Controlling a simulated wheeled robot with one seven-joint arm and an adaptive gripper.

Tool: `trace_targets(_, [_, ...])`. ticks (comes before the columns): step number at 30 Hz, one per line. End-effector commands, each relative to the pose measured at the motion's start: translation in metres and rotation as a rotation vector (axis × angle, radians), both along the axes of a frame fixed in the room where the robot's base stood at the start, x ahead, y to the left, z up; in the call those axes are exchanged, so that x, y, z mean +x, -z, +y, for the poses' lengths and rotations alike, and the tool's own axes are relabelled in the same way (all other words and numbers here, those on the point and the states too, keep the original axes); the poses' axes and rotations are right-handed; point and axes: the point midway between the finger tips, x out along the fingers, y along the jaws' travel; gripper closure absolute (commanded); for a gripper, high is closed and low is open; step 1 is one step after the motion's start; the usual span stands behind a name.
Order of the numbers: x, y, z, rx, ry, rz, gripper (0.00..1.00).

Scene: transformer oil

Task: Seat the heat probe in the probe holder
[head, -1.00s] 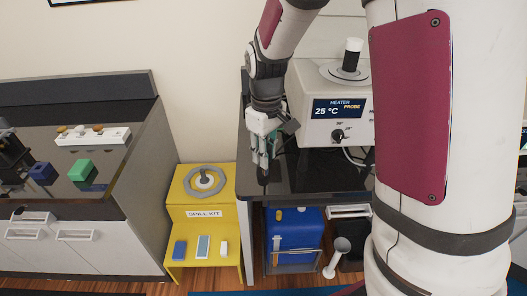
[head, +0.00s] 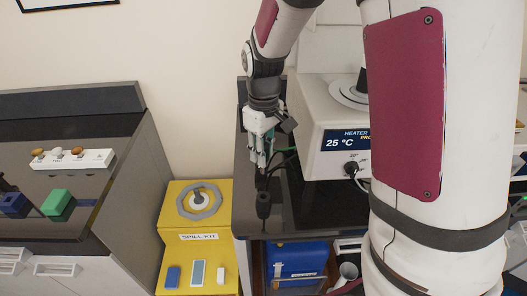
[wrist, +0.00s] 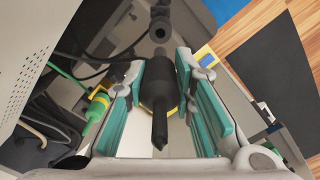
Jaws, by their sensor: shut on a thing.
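The heat probe appears to be the black cylinder with a pointed end (wrist: 157,88), held between the teal-padded fingers of my gripper (wrist: 160,80) in the wrist view. In the head view my gripper (head: 260,158) is above the bench's left front part, and its fingers hide most of the probe. A small black upright piece (head: 263,204) stands on the bench below the fingertips, near the front edge; it looks like the probe holder. A dark ring-shaped piece (wrist: 160,31) shows beyond the probe in the wrist view. I cannot tell whether probe and holder touch.
The white heater (head: 335,125), reading 25 °C, stands right of my gripper, with black cables between. The yellow spill kit stand (head: 178,222) is left of the bench. A green and yellow connector (wrist: 97,106) lies left of my fingers in the wrist view.

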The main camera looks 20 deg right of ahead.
Motion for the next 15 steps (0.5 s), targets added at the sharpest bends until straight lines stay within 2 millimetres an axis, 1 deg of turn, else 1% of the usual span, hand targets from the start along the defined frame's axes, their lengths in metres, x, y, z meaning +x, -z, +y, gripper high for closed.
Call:
trace_targets(11, [-0.001,-0.001,0.0,0.0,-0.012,0.0,1.0])
trace_targets(15, [0.0,0.01,0.0,0.0,-0.013,0.001,1.0])
